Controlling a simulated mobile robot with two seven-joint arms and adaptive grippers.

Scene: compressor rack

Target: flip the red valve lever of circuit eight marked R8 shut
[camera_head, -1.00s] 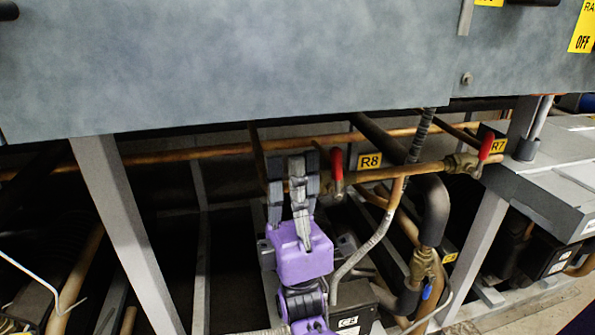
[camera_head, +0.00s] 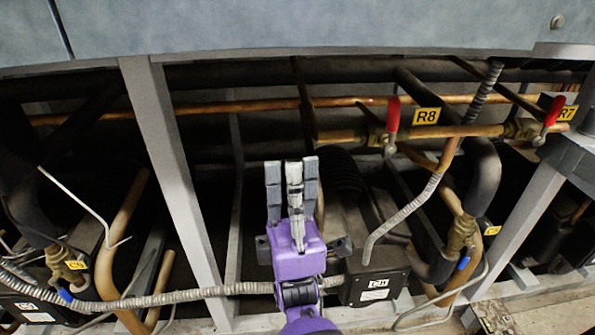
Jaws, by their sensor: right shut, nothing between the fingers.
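The red R8 valve lever (camera_head: 392,114) stands upright, its handle pointing up across the horizontal copper pipe. It is just left of the yellow R8 label (camera_head: 426,116), and its brass valve body is partly visible behind it. My right gripper (camera_head: 292,172), with a purple body and grey fingers, points up below and to the left of the lever. It is shut and empty, with clear space between it and the lever. My left gripper is not in view.
A second upright red lever (camera_head: 553,110) is beside the R7 label (camera_head: 568,113) at right. A grey rack post (camera_head: 170,180) stands left of my gripper. The grey cabinet panel (camera_head: 300,25) overhangs above. Pipes and a flexible conduit (camera_head: 410,212) crowd the right side.

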